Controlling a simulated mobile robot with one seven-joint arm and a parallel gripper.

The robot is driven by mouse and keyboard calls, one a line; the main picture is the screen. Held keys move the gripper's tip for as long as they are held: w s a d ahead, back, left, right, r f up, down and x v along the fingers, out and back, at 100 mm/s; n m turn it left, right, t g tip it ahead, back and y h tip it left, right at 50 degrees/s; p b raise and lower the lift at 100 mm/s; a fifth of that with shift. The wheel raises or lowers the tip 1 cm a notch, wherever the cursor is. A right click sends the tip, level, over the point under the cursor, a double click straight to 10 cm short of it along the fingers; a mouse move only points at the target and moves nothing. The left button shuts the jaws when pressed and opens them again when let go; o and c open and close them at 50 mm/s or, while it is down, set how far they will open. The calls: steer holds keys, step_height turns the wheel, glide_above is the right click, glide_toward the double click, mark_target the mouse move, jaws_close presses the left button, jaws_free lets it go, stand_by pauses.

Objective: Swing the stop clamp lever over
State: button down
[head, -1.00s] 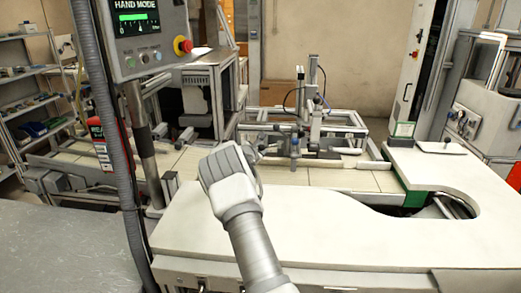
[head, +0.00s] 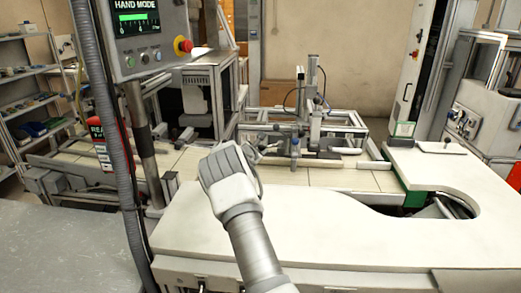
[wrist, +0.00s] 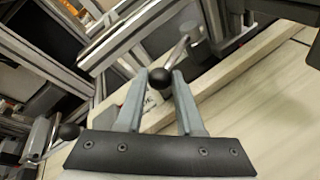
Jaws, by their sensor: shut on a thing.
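In the wrist view a lever with a black ball knob (wrist: 160,79) and a thin metal rod (wrist: 177,50) shows at the fingertips. The rod runs up and right from the knob. My gripper (wrist: 161,88) is shut on the knob, with one grey finger on each side of it. In the head view my gripper (head: 257,157) is at the near edge of the machine's rail area, largely hidden behind my pale wrist. The lever cannot be made out clearly there.
A second black ball knob (wrist: 69,131) is left of my fingers. An upright metal post assembly (head: 314,110) stands beyond my gripper. A control panel (head: 145,35) hangs at upper left. The white tabletop (head: 330,235) on the right is clear.

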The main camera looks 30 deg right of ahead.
steer(key=shift+s+f+b, duration=0.1)
steer(key=shift+s+b, duration=0.05)
steer(key=shift+b, duration=0.5)
steer(key=b, duration=0.2)
steer(key=s+b, duration=0.1)
steer(key=b, duration=0.1)
steer(key=shift+s+d+f, duration=0.15)
steer(key=shift+s+f, duration=0.15)
steer(key=s+b, duration=0.1)
steer(key=b, duration=0.2)
steer(key=s+d+b, duration=0.1)
steer(key=b, duration=0.2)
steer(key=shift+s, duration=0.35)
steer(key=s+d+b, duration=0.1)
steer(key=s+b, duration=0.1)
steer(key=b, duration=0.1)
steer(key=shift+d+r, duration=0.1)
steer(key=shift+r, duration=0.05)
steer(key=shift+s+d+b, duration=0.3)
steer(key=shift+d+b, duration=0.1)
steer(key=shift+b, duration=0.6)
steer(key=shift+s+d+b, duration=0.2)
steer(key=shift+b, duration=0.25)
steer(key=shift+s+d+r+n+t+y+b, duration=0.35)
steer(key=shift+n+t+b, duration=0.3)
steer(key=shift+b, duration=0.4)
steer(key=shift+w+a, duration=0.1)
steer(key=shift+w, duration=0.05)
